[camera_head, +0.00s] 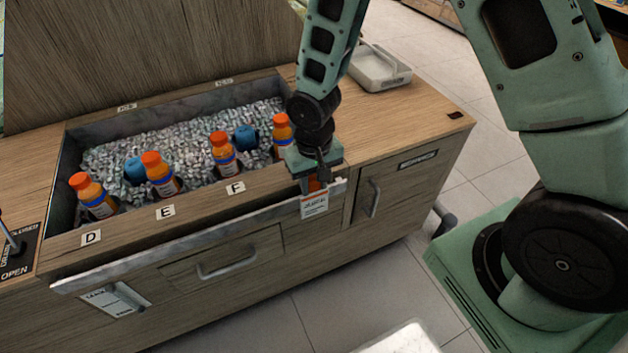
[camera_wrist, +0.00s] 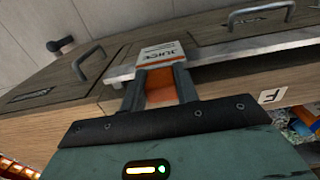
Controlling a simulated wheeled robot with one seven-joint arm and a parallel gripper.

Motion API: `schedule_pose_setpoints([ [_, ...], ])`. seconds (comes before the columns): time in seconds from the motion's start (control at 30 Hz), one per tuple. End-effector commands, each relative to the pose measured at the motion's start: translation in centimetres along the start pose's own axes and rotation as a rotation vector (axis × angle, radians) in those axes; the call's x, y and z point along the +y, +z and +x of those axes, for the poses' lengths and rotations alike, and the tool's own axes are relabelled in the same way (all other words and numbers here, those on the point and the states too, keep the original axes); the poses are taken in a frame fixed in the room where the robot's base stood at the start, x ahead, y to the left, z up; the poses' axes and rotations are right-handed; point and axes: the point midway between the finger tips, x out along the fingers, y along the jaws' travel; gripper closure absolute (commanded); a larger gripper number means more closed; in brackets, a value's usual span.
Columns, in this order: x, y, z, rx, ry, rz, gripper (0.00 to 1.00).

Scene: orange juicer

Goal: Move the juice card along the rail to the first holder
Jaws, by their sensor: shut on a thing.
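The juice card (camera_head: 315,205), white with an orange band, hangs at the right end of the grey rail (camera_head: 190,238) on the counter's front edge. My gripper (camera_head: 316,184) is shut on the card's upper part, from above in the head view. In the wrist view, the card (camera_wrist: 162,52) reads "JUICE" and sits between the fingertips (camera_wrist: 160,86), with an orange part between the fingers. I cannot tell which spot is the first holder.
An ice-filled trough (camera_head: 185,125) holds several orange-capped bottles (camera_head: 160,175) and blue-topped items (camera_head: 245,138). Labels D (camera_head: 91,238), E (camera_head: 165,211) and F (camera_head: 235,188) mark its front edge. A drawer handle (camera_head: 226,265) and a door handle (camera_head: 374,198) stick out below. A grey tray (camera_head: 378,70) sits behind.

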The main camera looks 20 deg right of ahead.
Motion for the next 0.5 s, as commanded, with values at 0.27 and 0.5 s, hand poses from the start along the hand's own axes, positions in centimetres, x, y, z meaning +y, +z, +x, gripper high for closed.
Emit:
schedule_pose_setpoints([
  [0.27, 0.0, 0.01, -0.02, 0.0, 0.0, 0.0, 0.44],
  [0.5, 0.01, 0.01, -0.03, 0.0, 0.0, 0.0, 0.44],
])
